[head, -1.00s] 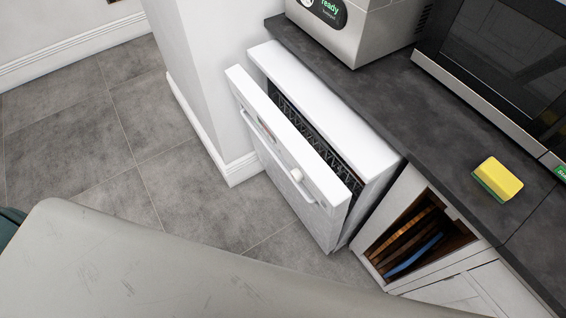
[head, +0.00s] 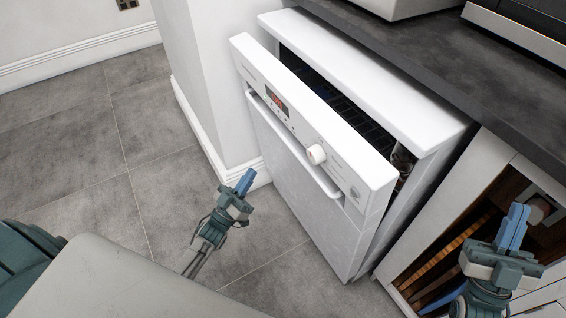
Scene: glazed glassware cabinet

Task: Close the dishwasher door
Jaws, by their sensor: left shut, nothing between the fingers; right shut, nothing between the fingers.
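The white dishwasher (head: 362,52) stands under the dark counter, and its white door (head: 290,165) is partly open, tilted outward at the top. A dark gap with part of a rack (head: 345,105) shows behind the door's top edge. The door has a bar handle (head: 298,150), a round knob (head: 316,154) and a small red display. My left gripper (head: 245,182) is shut and empty, in front of the door and to its left, apart from it in the picture. My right gripper (head: 512,225) is shut and empty, to the right of the door, in front of the open cabinet compartment.
The dark countertop (head: 480,90) runs along the right, with appliances on it. A wooden compartment (head: 470,235) holds upright boards. A white wall corner (head: 215,80) stands left of the dishwasher. Grey tiled floor (head: 85,180) is free at left. A pale surface (head: 110,285) fills the lower left.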

